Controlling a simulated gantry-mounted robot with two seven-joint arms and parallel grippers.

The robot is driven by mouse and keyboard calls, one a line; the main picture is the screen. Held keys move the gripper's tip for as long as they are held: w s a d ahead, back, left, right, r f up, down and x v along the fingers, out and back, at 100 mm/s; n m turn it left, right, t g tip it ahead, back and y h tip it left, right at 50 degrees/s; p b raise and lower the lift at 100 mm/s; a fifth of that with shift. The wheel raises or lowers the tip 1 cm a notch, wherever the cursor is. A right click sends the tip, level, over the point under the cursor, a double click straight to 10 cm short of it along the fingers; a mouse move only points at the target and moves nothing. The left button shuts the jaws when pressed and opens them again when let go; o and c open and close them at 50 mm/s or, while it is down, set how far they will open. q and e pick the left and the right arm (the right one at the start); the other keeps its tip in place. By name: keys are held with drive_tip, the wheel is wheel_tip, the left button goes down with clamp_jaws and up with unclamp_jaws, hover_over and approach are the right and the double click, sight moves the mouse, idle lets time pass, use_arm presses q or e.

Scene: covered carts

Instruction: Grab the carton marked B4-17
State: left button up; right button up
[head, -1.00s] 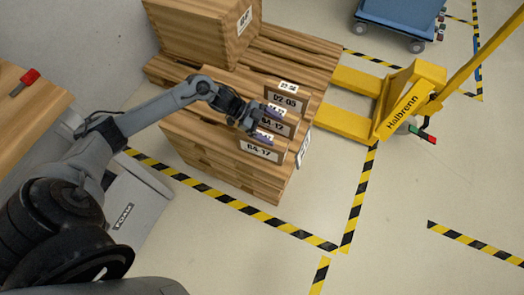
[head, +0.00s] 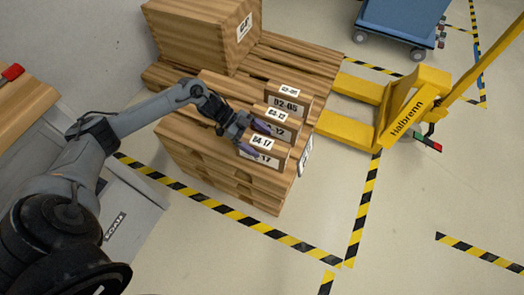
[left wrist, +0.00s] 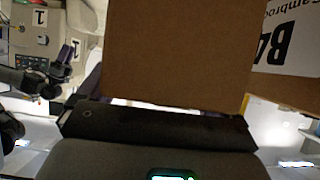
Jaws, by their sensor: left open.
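The carton marked B4-17 (head: 276,156) is the nearest of three small brown cartons in a row on the wooden pallet stack. Its white top label shows; the left part of its front label is covered by a finger. My left gripper (head: 254,139) is open at its left end. One purple finger lies in front of the carton and the other between it and the carton behind; contact cannot be judged. In the left wrist view a brown carton face (left wrist: 178,50) fills the middle, with an upside-down B4 label at right.
Behind stand a carton whose label ends in 12 (head: 283,130) and one marked D2-05 (head: 290,104), close together. A large wooden crate (head: 200,38) sits at the back of the pallets. A yellow pallet jack (head: 395,115) stands right. Striped tape marks the open floor.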

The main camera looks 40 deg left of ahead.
use_arm(q)
drive_tip(key=shift+c, duration=0.4)
clamp_jaws()
drive_tip(key=shift+r, duration=0.1)
